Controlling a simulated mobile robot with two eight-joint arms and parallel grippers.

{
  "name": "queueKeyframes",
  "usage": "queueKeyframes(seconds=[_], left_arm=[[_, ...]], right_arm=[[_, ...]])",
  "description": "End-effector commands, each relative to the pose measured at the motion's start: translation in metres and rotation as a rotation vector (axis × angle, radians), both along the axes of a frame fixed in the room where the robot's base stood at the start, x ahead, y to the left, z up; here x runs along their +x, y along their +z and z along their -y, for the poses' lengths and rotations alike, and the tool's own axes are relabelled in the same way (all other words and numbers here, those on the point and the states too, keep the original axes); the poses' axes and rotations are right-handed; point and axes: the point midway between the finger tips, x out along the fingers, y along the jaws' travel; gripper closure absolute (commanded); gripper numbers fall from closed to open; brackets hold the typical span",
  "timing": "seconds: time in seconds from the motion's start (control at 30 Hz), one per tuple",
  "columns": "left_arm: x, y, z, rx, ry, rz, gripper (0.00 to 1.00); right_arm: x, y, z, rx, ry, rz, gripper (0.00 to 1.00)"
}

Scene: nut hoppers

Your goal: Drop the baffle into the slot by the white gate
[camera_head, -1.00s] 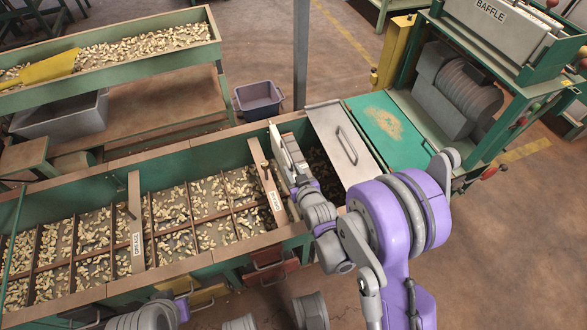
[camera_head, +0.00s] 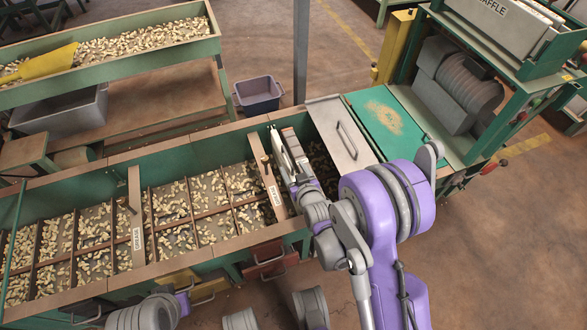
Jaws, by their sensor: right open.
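My right gripper (camera_head: 284,146) is open over the right part of the long green trough, just right of a wooden gate board (camera_head: 265,178) with a dark knob and a small pale label. The label is too small to read surely. A second labelled board (camera_head: 135,220) stands across the trough further left. The slot beside the nearer board is partly hidden by my gripper, and I see no baffle clearly between the fingers. A grey rack marked as baffle (camera_head: 492,22) holds pale panels at the top right. My left gripper is out of view; only part of its arm shows at the bottom left.
The trough (camera_head: 190,254) has several compartments with nuts. A metal lid with a handle (camera_head: 338,135) and a green panel (camera_head: 388,122) lie right of the gripper. A hopper with nuts (camera_head: 110,68) is behind left; a purple bin (camera_head: 258,94) stands on the floor.

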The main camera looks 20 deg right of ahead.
Motion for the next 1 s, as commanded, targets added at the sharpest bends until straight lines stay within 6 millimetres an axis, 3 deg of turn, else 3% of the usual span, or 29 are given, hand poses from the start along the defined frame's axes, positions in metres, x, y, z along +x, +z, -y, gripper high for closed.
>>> queueKeyframes(seconds=[0.17, 0.53, 0.73, 1.0], left_arm=[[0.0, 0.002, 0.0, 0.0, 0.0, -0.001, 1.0], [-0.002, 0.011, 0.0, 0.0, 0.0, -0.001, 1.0], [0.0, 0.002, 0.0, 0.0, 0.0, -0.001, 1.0], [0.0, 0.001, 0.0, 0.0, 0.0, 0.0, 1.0]], right_arm=[[-0.011, 0.005, 0.0, 0.0, 0.0, 0.001, 0.36], [-0.08, 0.033, 0.001, 0.0, -0.001, 0.003, 0.36], [-0.096, 0.038, 0.001, 0.0, -0.001, 0.003, 0.36], [-0.1, 0.041, 0.001, 0.0, -0.001, 0.003, 0.36]])
